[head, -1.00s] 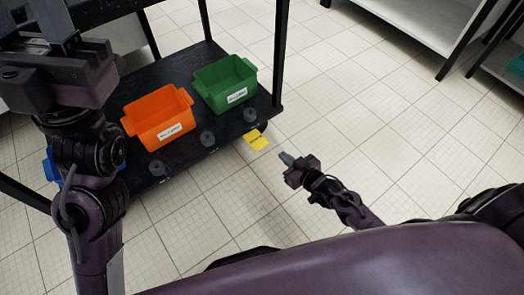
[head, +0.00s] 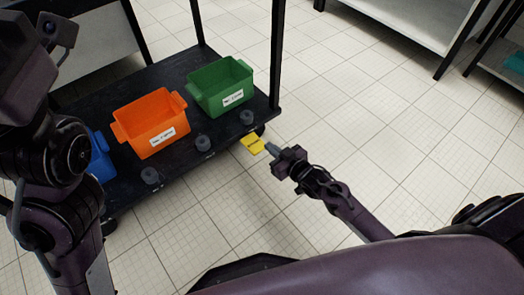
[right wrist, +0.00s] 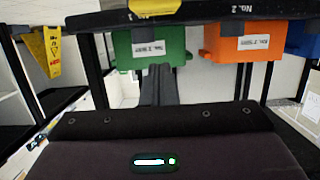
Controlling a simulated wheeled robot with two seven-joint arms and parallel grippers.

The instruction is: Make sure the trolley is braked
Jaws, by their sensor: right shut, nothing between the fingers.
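The black trolley (head: 190,55) stands at the upper left, its lower shelf near the floor. A yellow brake pedal (head: 252,144) sticks out low at its near right corner, by a caster (head: 260,129). It also shows at the top of the right wrist view (right wrist: 153,8). I cannot tell whether the pedal is up or pressed down. My right gripper (head: 270,149) is shut and empty, its tips right beside the pedal; I cannot tell whether they touch it. In the right wrist view its fingers (right wrist: 158,85) point toward the trolley. My left arm shows at the left, its fingertips out of view.
Green (head: 222,85), orange (head: 150,122) and blue (head: 101,155) bins stand on the shelf, with grey round pieces (head: 203,143) along its near edge. A white shelf unit (head: 425,25) is at upper right. A yellow floor sign (right wrist: 46,50) stands left. The tiled floor at right is clear.

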